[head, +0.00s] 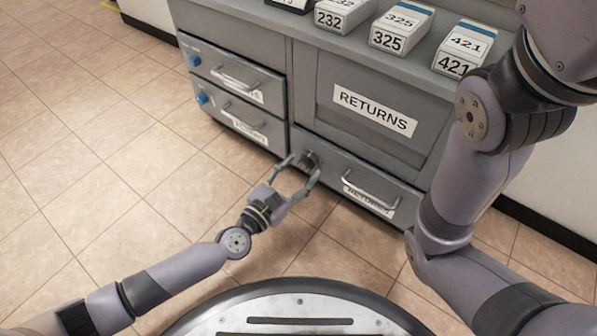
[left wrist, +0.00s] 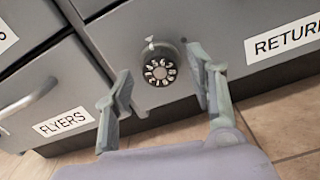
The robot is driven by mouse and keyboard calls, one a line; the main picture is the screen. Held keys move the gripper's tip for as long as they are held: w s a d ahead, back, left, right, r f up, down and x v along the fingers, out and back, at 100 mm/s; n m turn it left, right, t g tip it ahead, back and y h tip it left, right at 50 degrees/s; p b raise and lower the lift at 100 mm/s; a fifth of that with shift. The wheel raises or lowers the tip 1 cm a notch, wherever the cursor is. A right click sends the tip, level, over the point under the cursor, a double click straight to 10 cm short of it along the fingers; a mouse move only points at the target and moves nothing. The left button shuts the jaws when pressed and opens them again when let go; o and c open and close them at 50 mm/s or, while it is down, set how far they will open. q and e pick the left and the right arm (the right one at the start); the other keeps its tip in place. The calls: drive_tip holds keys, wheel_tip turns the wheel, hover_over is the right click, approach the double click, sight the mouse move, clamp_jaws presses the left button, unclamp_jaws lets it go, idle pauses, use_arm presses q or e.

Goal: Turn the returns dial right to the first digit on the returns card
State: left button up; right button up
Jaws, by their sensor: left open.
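The returns dial (head: 308,160) is a small dark round knob on the left end of the lower drawer front labelled RETURNS (head: 369,199). In the left wrist view the dial (left wrist: 160,70) shows a ring of pale digits around a grey centre, with a small pointer above it. My left gripper (head: 305,168) is open, its fingers on either side of the dial; in the left wrist view (left wrist: 163,88) they look apart from it. The digits are too small to read surely. I see no returns card. My right gripper is out of view; only its arm shows.
The grey cabinet has a RETURNS panel (head: 374,110) above the drawer and a drawer handle (head: 367,189) right of the dial. Two drawers with blue knobs stand at left. Boxes numbered 232 (head: 328,20), 325 (head: 386,41) and 421 (head: 453,65) stand on top.

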use_arm(q)
drive_tip(key=shift+c, duration=0.6)
drive_tip(key=c, duration=1)
